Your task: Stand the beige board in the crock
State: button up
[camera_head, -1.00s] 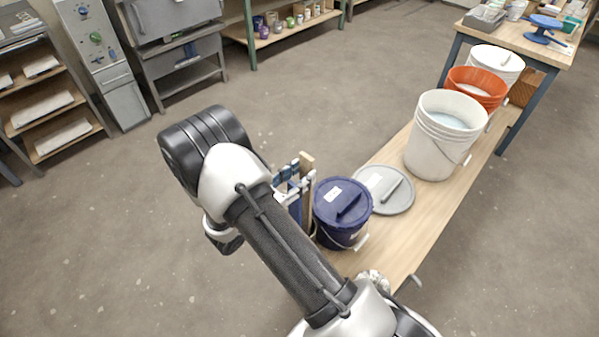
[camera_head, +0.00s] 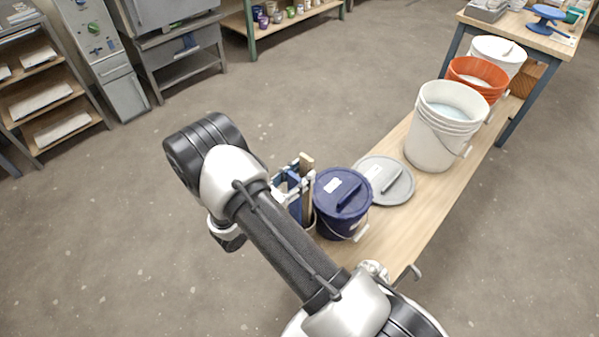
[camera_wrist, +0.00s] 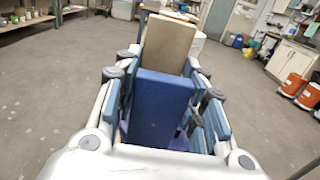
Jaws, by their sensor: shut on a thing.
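The beige board (camera_head: 307,162) stands roughly upright, its top sticking up beside my gripper (camera_head: 292,183). In the wrist view the beige board (camera_wrist: 168,45) shows between the far ends of my fingers (camera_wrist: 163,72). My gripper is shut on it, though the contact is partly hidden. A blue board (camera_wrist: 160,105) stands nearer the wrist camera, between the fingers, and covers the beige board's lower part. The blue board also shows below my gripper in the head view (camera_head: 294,210). The crock is mostly hidden behind the boards and my arm; I cannot tell whether the beige board's foot is inside it.
A lidded dark-blue bucket (camera_head: 342,205) stands close to the right of the boards on the wooden bench (camera_head: 400,222). Beyond it are a grey lid (camera_head: 397,187), a white bucket (camera_head: 440,140), an orange bucket (camera_head: 476,78) and another white bucket (camera_head: 505,50).

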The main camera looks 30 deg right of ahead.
jog(key=shift+f, duration=0.45)
jog(key=o, duration=1.4)
jog(key=shift+c, duration=0.2)
jog(key=shift+r+p, duration=0.1)
jog(key=shift+p, duration=0.2)
jog(key=shift+c, duration=0.3)
jog(key=shift+a+r+p, duration=0.1)
jog(key=shift+r+p, duration=0.1)
jog(key=shift+p, duration=0.65)
jog(key=shift+a+p, duration=0.1)
jog(key=shift+p, duration=1)
jog(key=shift+s+a+f, duration=0.2)
jog(key=shift+a+f, duration=0.1)
jog(key=shift+a, duration=0.15)
jog(key=v, duration=0.8)
jog(key=shift+a, duration=0.3)
